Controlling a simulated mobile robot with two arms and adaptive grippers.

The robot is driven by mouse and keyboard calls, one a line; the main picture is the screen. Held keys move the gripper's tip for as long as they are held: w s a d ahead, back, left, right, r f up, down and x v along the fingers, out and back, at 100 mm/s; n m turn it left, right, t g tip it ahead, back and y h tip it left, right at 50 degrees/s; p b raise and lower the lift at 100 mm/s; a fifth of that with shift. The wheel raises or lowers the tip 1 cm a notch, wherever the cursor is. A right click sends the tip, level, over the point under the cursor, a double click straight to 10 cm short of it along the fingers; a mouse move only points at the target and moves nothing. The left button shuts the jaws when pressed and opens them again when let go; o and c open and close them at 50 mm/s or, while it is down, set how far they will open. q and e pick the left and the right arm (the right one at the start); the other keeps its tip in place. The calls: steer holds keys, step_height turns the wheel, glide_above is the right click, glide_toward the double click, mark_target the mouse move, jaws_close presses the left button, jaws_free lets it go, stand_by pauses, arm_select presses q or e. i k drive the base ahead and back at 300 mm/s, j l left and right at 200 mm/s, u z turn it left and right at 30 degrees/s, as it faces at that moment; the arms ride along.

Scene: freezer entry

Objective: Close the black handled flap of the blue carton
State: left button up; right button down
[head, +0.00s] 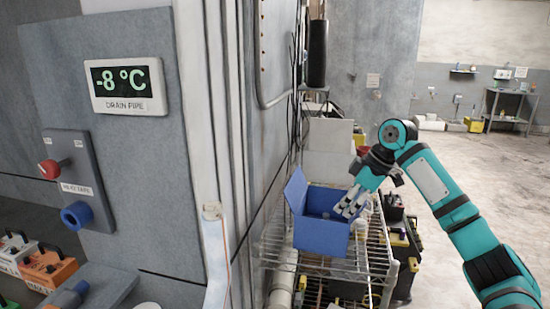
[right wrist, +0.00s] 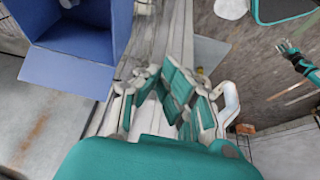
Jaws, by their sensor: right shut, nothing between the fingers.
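The blue carton (head: 321,236) stands on a wire rack with its top open. One blue flap (head: 295,191) stands up at its left side in the head view. The carton also shows at the upper left of the right wrist view (right wrist: 92,14), with a blue flap (right wrist: 66,73) spread outward. I cannot make out a black handle. My right gripper (head: 345,209) is shut and empty at the carton's right rim; its fingers overlap the rim in the picture, and contact is unclear. A small teal hand (right wrist: 290,50), apparently my left gripper, shows at the right wrist view's right edge.
The wire rack (head: 372,262) carries the carton beside a grey wall. Black and yellow cases (head: 402,243) sit right of the rack. The floor farther right is open.

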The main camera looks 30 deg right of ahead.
mark_target(297, 184)
steer(key=i, duration=1.1)
